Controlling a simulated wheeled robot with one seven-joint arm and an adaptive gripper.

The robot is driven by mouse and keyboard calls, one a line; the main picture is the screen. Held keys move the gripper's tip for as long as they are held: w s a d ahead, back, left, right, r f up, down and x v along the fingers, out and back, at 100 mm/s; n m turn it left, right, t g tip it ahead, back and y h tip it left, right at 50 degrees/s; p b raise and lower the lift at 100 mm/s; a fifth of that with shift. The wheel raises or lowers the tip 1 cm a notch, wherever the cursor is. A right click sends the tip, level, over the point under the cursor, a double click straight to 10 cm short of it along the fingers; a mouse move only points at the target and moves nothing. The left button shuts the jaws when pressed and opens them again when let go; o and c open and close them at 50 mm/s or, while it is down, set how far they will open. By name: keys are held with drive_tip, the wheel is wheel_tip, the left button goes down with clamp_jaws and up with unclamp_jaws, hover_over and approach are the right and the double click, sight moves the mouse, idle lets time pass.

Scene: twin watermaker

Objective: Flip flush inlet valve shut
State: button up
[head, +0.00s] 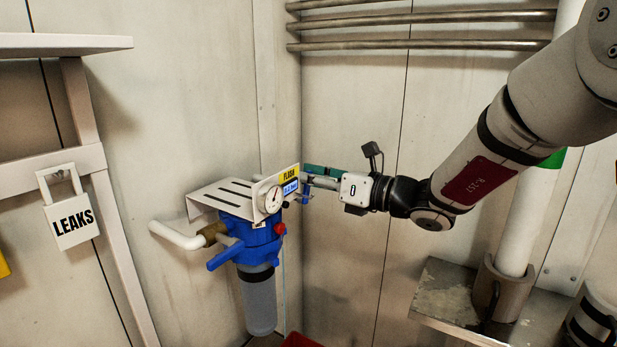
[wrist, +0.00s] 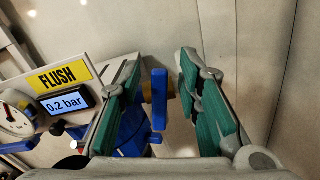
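The flush filter has a blue head (head: 258,240) and a clear grey bowl (head: 258,300), hanging under a white slotted bracket. A blue lever (wrist: 159,98) stands upright in the wrist view, in front of a brass fitting (wrist: 174,106). My gripper (wrist: 163,98) is open, its two teal finger pads on either side of this lever in the picture; contact does not show. In the head view my gripper (head: 308,173) is at the right end of the bracket, partly hiding a blue part (head: 304,197). Another blue handle (head: 226,255) points down-left beside the left brass fitting (head: 213,233).
A yellow FLUSH label (wrist: 62,76), a display (wrist: 66,103) reading 0.2 bar and a round gauge (wrist: 14,119) sit close left of my fingers. A white pipe (head: 178,237) leaves the filter at left. A LEAKS tag (head: 73,220) hangs on the shelf frame. Pipes run along the wall above.

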drive_tip(key=shift+a, duration=0.1)
clamp_jaws()
drive_tip(key=shift+s+a+r+n+b, duration=0.1)
drive_tip(key=shift+s+a+n+b, duration=0.2)
drive_tip(key=shift+n, duration=0.5)
drive_tip(key=shift+s+a+n+b, duration=0.1)
drive_tip(key=shift+s+n+b, duration=0.15)
drive_tip(key=shift+n+b, duration=0.4)
unclamp_jaws()
drive_tip(key=shift+n, duration=0.25)
